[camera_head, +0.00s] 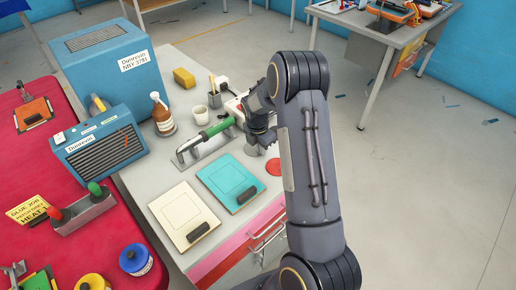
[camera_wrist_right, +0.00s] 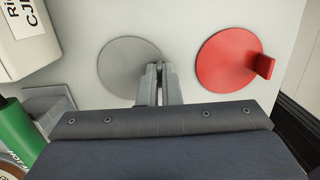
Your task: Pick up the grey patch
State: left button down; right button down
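The grey patch (camera_wrist_right: 122,68) is a flat round disc lying on the light grey table top in the right wrist view. The disc looks flat on the table. My left gripper is not in view.
A red patch (camera_wrist_right: 228,62) with an upright tab lies beside the grey one; it also shows in the head view (camera_head: 273,167). A green-handled tool (camera_head: 215,131), a white box (camera_wrist_right: 30,30), a teal board (camera_head: 222,176) and a cream board (camera_head: 178,212) are close by.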

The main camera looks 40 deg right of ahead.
jog(key=shift+r, duration=0.1)
jog(key=shift+r, duration=0.2)
notch_tip(320, 180, up, 2)
jog(key=shift+w+r+b, duration=0.1)
jog(key=shift+r+b, duration=0.05)
jog(key=shift+b, duration=0.55)
jog(key=s+a+r+b, duration=0.2)
jog(key=s+a+r, duration=0.6)
jog(key=s+r, duration=0.2)
jog(key=shift+s+a, duration=0.15)
jog(key=shift+s, duration=0.6)
